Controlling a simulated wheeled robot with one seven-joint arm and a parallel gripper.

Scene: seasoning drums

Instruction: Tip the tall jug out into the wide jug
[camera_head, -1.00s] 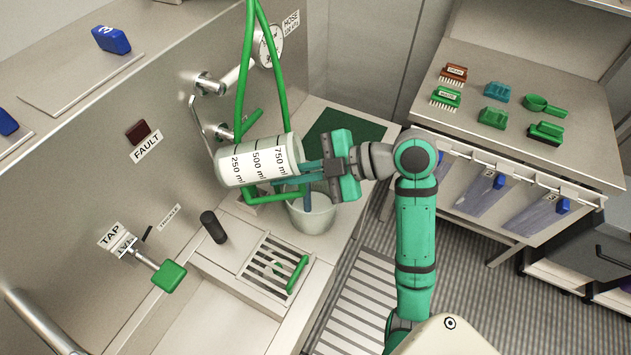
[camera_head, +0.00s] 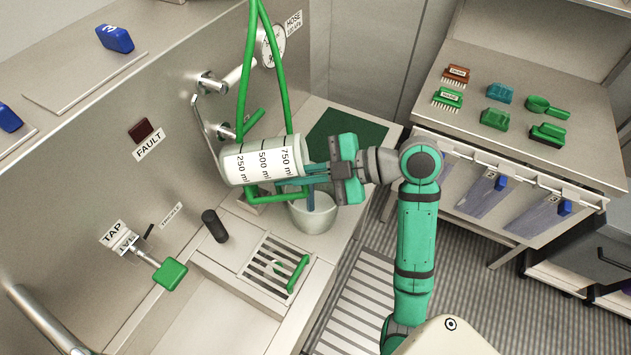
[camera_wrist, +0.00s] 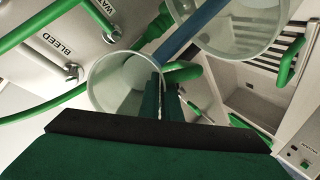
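The tall jug (camera_head: 262,163), pale with 250, 500 and 750 ml marks, lies on its side in the air in the head view. Its open mouth (camera_wrist: 124,84) shows in the wrist view. My gripper (camera_head: 316,172) is at its right, mouth end, with the fingers shut on it; the exact contact is partly hidden. The wide jug (camera_head: 313,217), a pale open vessel, stands upright on the counter below the mouth. Its rim also shows in the wrist view (camera_wrist: 236,52). A blue stream (camera_head: 310,199) runs from the tall jug's mouth down into the wide jug.
Green hoses (camera_head: 243,75) hang behind the tall jug. A steel wall with a green tap handle (camera_head: 170,273), a black post (camera_head: 214,226) and a drain grate (camera_head: 275,268) are at the left. A side table (camera_head: 475,128) holds brushes and a scoop.

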